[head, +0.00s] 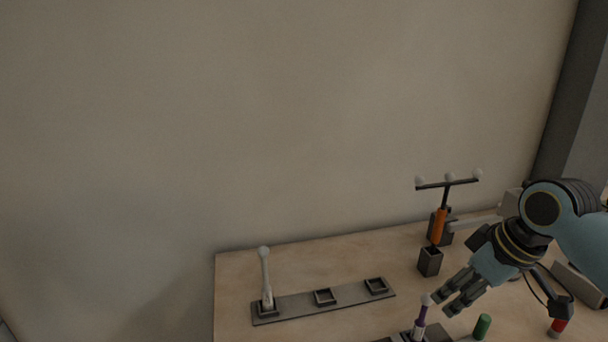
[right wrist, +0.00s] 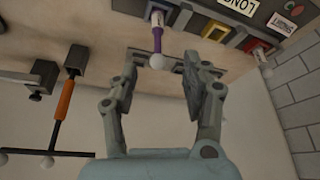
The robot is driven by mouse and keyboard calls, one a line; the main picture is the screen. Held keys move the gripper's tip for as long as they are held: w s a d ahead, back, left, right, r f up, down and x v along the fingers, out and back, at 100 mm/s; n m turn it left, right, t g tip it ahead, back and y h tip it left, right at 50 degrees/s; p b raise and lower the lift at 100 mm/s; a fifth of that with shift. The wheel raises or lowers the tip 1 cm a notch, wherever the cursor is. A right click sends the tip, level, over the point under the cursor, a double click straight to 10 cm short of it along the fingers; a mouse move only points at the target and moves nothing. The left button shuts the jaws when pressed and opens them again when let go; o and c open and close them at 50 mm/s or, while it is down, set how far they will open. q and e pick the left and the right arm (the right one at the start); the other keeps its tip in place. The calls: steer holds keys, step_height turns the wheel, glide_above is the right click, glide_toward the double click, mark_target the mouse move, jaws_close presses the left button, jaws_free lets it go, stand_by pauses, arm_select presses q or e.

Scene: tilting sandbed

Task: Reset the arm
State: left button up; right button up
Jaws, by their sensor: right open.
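My right gripper (head: 447,302) comes in from the right above the table, angled down and left. In the right wrist view the right gripper (right wrist: 163,62) is open, with its two fingers apart. A purple rod with a white ball end (head: 421,316) stands just left of the fingers in the head view. In the right wrist view the purple rod (right wrist: 157,38) shows beyond and between the fingertips, its ball in the gap; I cannot tell whether they touch. My left gripper is not in view.
A grey strip (head: 295,306) with square sockets holds a white ball-ended rod (head: 266,280). An orange-handled T-shaped piece (head: 439,226) stands at the back near a dark square holder (head: 430,262). A green cylinder (head: 482,326) and a red piece (head: 557,328) are at the front right.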

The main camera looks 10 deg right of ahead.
steer(key=s+a+r+m+h, duration=0.1)
steer(key=s+a+m, duration=0.15)
steer(key=s, duration=0.85)
steer(key=s+a+r+m+h, duration=0.1)
steer(key=s+a+m+h, duration=0.15)
steer(key=s, duration=0.85)
step_height(320, 180, down, 38)
steer(key=s+d+g+b, duration=0.2)
steer(key=s+d+b, duration=0.1)
steer(key=b, duration=0.7)
steer(key=s+f+g+b, duration=0.1)
steer(key=s+f+b, duration=0.5)
steer(key=s+f, duration=1.1)
step_height(320, 180, down, 4)
steer(key=shift+d+r+y, duration=0.15)
steer(key=shift+r+y, duration=0.05)
steer(key=shift+y, duration=0.15)
steer(key=shift+s, duration=0.1)
